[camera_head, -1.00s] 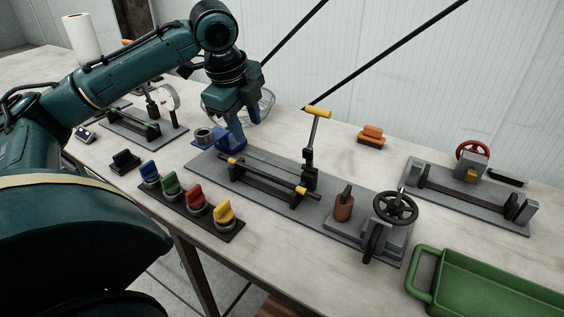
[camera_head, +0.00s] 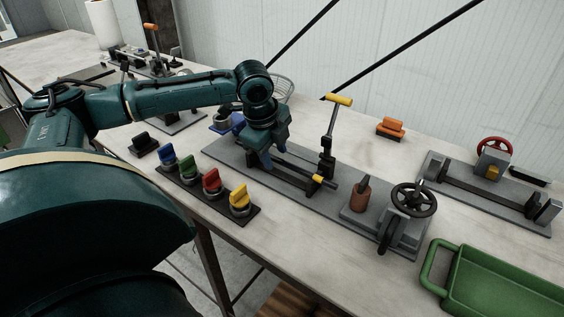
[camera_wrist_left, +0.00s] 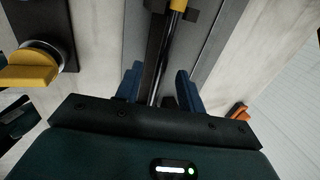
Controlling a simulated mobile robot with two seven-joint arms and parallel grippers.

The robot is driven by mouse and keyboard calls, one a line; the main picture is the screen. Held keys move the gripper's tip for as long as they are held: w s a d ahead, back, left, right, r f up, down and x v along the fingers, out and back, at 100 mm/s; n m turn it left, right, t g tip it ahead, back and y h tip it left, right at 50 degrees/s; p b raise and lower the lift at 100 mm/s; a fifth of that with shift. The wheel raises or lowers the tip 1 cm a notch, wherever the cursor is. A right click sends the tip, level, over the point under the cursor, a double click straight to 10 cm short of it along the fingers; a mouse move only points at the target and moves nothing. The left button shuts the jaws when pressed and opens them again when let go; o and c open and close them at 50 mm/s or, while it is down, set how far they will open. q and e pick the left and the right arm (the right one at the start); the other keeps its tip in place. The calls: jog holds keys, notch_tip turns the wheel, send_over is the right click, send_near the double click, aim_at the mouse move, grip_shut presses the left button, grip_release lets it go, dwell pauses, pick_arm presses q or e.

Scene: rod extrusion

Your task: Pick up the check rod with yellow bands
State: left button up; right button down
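The check rod lies in a dark cradle on the grey fixture plate (camera_head: 228,158) in the middle of the bench. One yellow band (camera_head: 318,180) shows near its right end; my left gripper hides the other end in the head view. My left gripper (camera_head: 266,160) is low over the rod's left part. In the left wrist view the rod (camera_wrist_left: 173,45) runs between the two blue fingers (camera_wrist_left: 158,88), which are open with a gap on each side. A yellow band (camera_wrist_left: 178,5) shows at the top edge. My right gripper is not in view.
A yellow-handled lever (camera_head: 328,135) stands behind the rod. A black handwheel (camera_head: 414,200) and a brown cylinder (camera_head: 360,198) are to its right. Several coloured knobs (camera_head: 211,181) are in front. A green tray (camera_head: 505,285) is at the right. Another fixture (camera_head: 480,190) stands beyond.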

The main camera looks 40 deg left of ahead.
pick_arm(q)
jog(key=shift+f, duration=0.1)
grip_shut()
dwell(0.3)
